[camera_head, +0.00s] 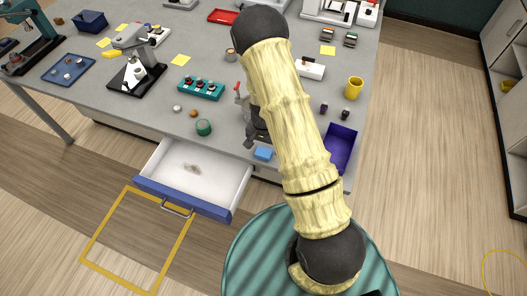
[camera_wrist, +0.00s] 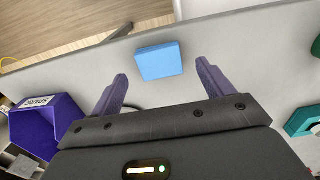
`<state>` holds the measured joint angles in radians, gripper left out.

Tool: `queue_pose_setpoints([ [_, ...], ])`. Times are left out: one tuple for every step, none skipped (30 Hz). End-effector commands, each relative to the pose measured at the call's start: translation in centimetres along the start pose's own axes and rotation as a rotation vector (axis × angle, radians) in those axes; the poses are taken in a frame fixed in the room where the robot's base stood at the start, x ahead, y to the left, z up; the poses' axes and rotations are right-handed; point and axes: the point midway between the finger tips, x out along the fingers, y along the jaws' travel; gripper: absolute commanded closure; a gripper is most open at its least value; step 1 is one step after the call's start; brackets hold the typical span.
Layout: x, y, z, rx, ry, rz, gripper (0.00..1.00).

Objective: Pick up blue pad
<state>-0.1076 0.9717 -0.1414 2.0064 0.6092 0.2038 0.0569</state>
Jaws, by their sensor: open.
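The blue pad (camera_head: 263,153) is a small light-blue block lying on the grey table near its front edge, just right of the open drawer in the head view. In the wrist view the blue pad (camera_wrist: 160,61) lies ahead of my gripper (camera_wrist: 160,82), roughly midway between its two purple fingers and slightly beyond the tips. My gripper is open and empty. In the head view my arm covers much of the area right of the pad, and my gripper is mostly hidden there.
An open drawer (camera_head: 231,190) with a blue front juts out left of the pad. A purple bin (camera_head: 341,146) stands right of my arm; a purple bin (camera_wrist: 45,128) also shows in the wrist view. A green round item (camera_head: 204,127) sits left of the pad. Table around the pad looks clear.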

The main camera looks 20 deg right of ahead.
Motion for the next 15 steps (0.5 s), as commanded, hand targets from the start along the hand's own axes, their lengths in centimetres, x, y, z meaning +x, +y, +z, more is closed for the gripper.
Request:
queue_pose_setpoints([
  [0.3,0.1,0.1,0.001,-0.004,0.001,0.2],
  [0.6,0.1,0.1,0.002,-0.004,0.001,0.2],
  [1.1,0.1,0.1,0.002,-0.004,0.002,0.2],
  [1.5,0.1,0.1,0.001,-0.003,0.001,0.2],
  [1.9,0.1,0.1,0.001,-0.003,0.001,0.2],
  [2.2,0.0,0.1,0.0,-0.002,0.001,0.2],
  [2.5,0.0,0.1,0.0,-0.003,0.001,0.2],
  [2.7,0.0,0.1,0.0,-0.003,0.001,0.2],
  [2.8,0.0,0.1,0.0,-0.002,0.0,0.2],
  [2.9,0.0,0.0,0.0,-0.001,0.0,0.2],
  [3.0,0.0,0.0,0.0,0.0,-0.001,0.2],
  [3.0,0.0,0.0,0.0,0.0,-0.001,0.2],
  [3.0,0.0,0.0,0.0,0.0,-0.001,0.2],
  [3.0,0.0,0.0,0.0,0.0,-0.001,0.2],
  [3.0,0.0,0.0,0.0,0.0,-0.001,0.2],
])
